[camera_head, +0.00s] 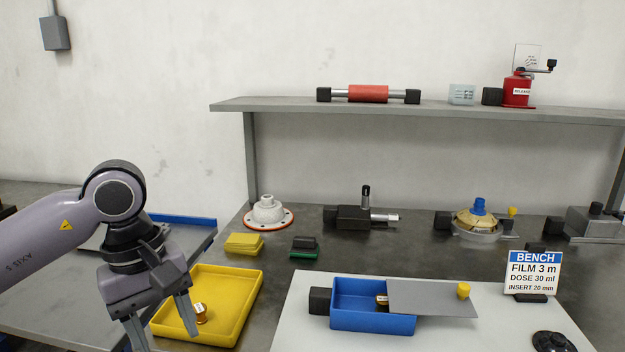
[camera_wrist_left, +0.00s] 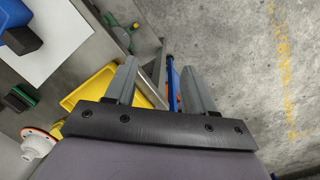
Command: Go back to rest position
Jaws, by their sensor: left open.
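My left gripper (camera_head: 160,322) is open, with two grey fingers pointing down, at the left of the bench beside and partly over the yellow tray (camera_head: 248,318). In the left wrist view the left gripper (camera_wrist_left: 165,85) shows spread fingers with nothing between them that it holds. A small brass-coloured insert (camera_head: 200,312) lies in the yellow tray, close to the gripper's right finger. The blue box (camera_head: 372,322) stands on the white board, partly covered by a grey sliding lid (camera_head: 432,298), with another brass piece (camera_head: 382,300) inside. My right gripper is not in view.
A sign (camera_head: 531,273) stands at right. A shelf (camera_head: 420,107) overhangs the back. In the wrist view, open concrete floor (camera_wrist_left: 265,70) lies right.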

